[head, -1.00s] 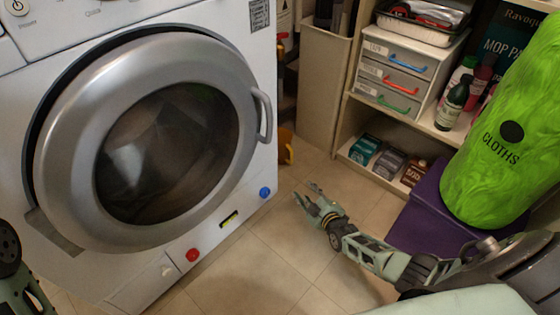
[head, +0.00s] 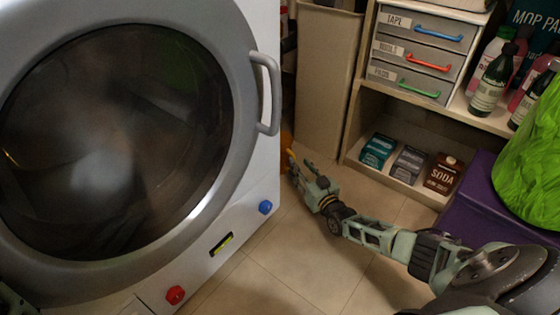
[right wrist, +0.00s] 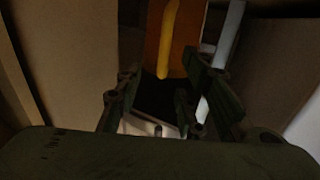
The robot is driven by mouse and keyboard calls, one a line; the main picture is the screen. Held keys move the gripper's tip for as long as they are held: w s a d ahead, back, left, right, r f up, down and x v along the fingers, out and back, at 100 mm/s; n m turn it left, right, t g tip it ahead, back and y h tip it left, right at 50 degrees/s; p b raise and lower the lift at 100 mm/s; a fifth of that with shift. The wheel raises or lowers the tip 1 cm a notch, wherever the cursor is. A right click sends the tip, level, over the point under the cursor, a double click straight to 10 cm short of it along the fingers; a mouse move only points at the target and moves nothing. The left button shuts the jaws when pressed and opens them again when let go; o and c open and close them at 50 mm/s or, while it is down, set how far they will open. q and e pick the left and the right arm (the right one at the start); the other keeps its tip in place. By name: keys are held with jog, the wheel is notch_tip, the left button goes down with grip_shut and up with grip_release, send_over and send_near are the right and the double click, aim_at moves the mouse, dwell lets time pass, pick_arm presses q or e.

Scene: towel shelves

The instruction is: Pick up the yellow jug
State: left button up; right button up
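The yellow jug (head: 286,146) is mostly hidden behind the washing machine's right edge in the head view; only a small yellow-orange strip shows. In the right wrist view the orange jug body with its yellow upright handle (right wrist: 170,38) is at the top centre, in shadow. My right gripper (head: 300,161) is low over the floor, just in front of the jug. Its two fingers (right wrist: 160,88) are spread apart with nothing clearly between them, and the jug is beyond them. My left gripper does not show; only a small part of my left arm is at the lower left corner.
The washing machine (head: 232,205) with its handle stands close on the left. A beige panel (head: 325,85) and a shelf with grey drawers (head: 415,58) and small boxes (head: 410,165) are on the right. A purple box (head: 478,205) stands right. Floor tiles in front are clear.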

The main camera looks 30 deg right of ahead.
aim_at(282, 157)
jog(key=w+b, duration=0.4)
jog(key=w, duration=0.1)
jog(key=shift+a+f, duration=0.1)
jog(key=shift+f, duration=0.1)
jog(key=shift+r, duration=0.1)
grip_shut()
dwell(0.3)
